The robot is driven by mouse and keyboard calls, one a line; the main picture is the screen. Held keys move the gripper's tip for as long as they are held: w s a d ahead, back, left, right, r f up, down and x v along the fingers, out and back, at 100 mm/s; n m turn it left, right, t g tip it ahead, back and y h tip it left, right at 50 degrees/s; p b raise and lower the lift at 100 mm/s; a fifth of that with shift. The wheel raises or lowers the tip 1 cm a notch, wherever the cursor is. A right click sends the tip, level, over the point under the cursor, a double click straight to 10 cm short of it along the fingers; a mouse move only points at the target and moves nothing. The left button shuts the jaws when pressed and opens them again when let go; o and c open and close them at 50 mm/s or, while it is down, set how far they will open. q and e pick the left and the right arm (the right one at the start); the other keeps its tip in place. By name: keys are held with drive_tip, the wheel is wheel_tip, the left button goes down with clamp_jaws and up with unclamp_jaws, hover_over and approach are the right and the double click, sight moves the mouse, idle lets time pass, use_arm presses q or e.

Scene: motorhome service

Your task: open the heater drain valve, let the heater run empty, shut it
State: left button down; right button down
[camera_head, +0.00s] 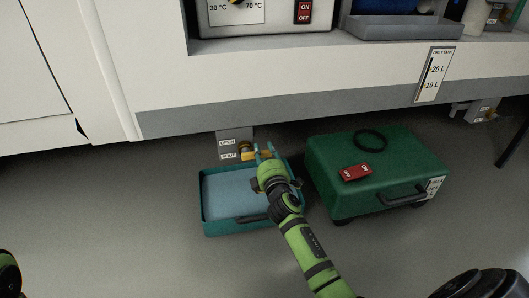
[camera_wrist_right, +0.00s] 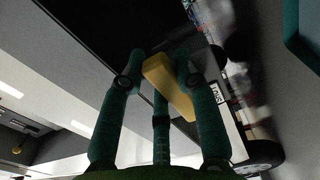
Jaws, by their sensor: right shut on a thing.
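The heater drain valve hangs under the motorhome's side on a grey bracket (camera_head: 234,135) with the labels OPEN above and SHUT below. Its yellow lever (camera_head: 257,155) points to the right, level with the SHUT label. My right gripper (camera_head: 265,150) is shut on the lever. In the right wrist view the yellow lever (camera_wrist_right: 168,85) lies between the teal fingers (camera_wrist_right: 160,75). A teal tray (camera_head: 204,212) with a light blue inside stands on the floor below the valve. I cannot tell whether water is running.
A green case (camera_head: 330,165) with a red switch (camera_head: 356,172), a black ring and a handle stands right of the tray. Above are a heater panel with an ON/OFF switch (camera_head: 304,11) and a grey tank gauge (camera_head: 434,75). Another valve bracket (camera_head: 482,108) hangs far right.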

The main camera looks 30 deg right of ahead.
drive_tip(key=shift+w+r, duration=0.1)
drive_tip(key=c, duration=0.9)
unclamp_jaws()
drive_tip(key=v, duration=1.2)
